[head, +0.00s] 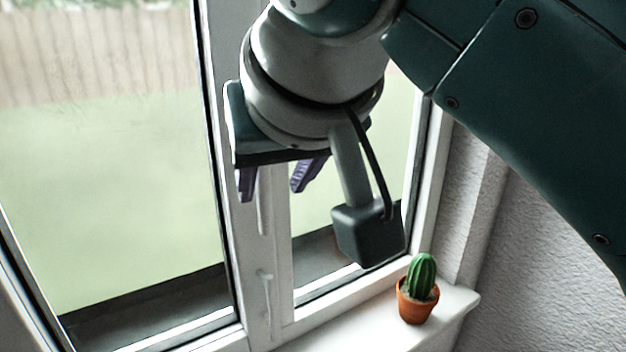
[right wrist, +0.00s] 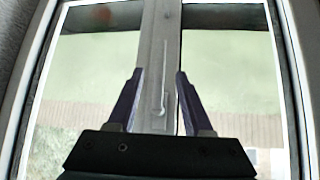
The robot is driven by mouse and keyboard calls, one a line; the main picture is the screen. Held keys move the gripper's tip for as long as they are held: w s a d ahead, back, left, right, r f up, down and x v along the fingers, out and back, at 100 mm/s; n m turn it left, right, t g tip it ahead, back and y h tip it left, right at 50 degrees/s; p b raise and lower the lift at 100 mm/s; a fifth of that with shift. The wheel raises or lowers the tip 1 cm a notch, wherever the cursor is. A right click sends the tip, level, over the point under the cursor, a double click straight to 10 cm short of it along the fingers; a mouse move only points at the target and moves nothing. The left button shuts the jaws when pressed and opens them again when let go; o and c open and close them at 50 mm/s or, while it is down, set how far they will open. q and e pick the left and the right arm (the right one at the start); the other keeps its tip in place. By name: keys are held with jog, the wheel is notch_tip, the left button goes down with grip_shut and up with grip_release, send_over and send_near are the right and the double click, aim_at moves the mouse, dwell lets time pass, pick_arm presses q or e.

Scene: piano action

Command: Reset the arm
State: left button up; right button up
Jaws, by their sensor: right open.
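My right arm comes in from the upper right in the head view. Its right gripper (head: 275,182) hangs fingers down in front of the window's middle post, open and empty. In the right wrist view the two dark purple fingers (right wrist: 157,75) stand apart, one on each side of the white window handle (right wrist: 161,90). I see no contact between the fingers and the handle. In the head view a handle (head: 268,300) shows on the post below the gripper. My left gripper is not in view.
A small cactus in an orange pot (head: 417,300) stands on the white windowsill (head: 447,316) at the lower right, below my wrist camera. A textured wall (head: 540,230) is at the right. The window glass (head: 110,190) fills the left.

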jog(key=shift+s+d+r, duration=0.15)
jog(key=shift+s+r, duration=0.15)
jog(key=s+d+f+m+g+h, duration=0.1)
jog(key=s+d+f+g+h, duration=0.1)
jog(key=s+d+f, duration=0.8)
jog(key=s+d+f+m+g+h, duration=0.1)
jog(key=s+d+f+m+g, duration=0.15)
jog(key=s+d+f, duration=0.75)
jog(key=w+d+p+v, duration=0.1)
jog(key=p+v, duration=0.8)
jog(key=v, duration=0.2)
jog(key=w+r+p+v, duration=0.1)
jog(key=w+p+v, duration=0.1)
jog(key=p+v, duration=0.7)
notch_tip(320, 180, up, 2)
jog(key=shift+s+d+r+n, duration=0.15)
jog(key=shift+s+d+n, duration=0.2)
jog(key=shift+d+n, duration=0.1)
